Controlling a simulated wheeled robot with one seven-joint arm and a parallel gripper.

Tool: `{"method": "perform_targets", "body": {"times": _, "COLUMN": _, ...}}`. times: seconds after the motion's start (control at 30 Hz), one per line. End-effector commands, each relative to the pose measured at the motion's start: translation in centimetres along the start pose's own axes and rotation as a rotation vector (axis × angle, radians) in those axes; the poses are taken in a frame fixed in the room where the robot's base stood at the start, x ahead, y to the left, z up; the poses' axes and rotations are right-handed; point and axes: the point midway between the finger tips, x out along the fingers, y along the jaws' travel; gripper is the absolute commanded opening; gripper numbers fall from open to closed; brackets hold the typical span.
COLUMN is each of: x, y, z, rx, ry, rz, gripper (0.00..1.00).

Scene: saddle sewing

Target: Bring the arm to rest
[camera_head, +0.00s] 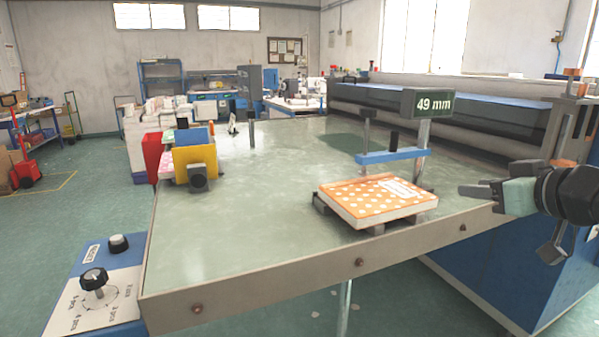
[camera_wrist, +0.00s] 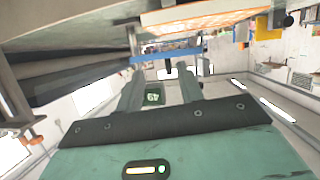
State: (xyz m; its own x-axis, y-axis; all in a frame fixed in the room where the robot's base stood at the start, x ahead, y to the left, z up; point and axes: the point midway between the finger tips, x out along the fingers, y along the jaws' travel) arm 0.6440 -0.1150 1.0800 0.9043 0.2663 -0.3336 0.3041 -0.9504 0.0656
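The stack (camera_head: 375,198), orange with white dots and a pale label, lies on a dark support on the green table (camera_head: 250,215). The gripper is clear of it. The stack's edge also shows at the top of the wrist view (camera_wrist: 205,14).
A blue bar (camera_head: 400,156) and a post with a "49 mm" display (camera_head: 432,104) stand behind the stack. Red, yellow and blue holders (camera_head: 195,158) stand at the table's left. A control panel with a knob (camera_head: 95,280) is at the front left. The table's middle is clear.

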Motion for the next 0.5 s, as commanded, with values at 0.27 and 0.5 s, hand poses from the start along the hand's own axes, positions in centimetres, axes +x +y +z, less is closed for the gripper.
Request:
{"method": "perform_targets", "body": {"times": 0.27, "x": -1.2, "y": -11.1, "z": 3.6, "rx": -0.062, "ry": -0.478, "rz": -0.042, "gripper": 0.37}}
{"method": "perform_targets", "body": {"times": 0.5, "x": -10.1, "y": -21.2, "z": 8.4, "rx": -0.174, "ry": -0.946, "rz": -0.206, "gripper": 0.37}}
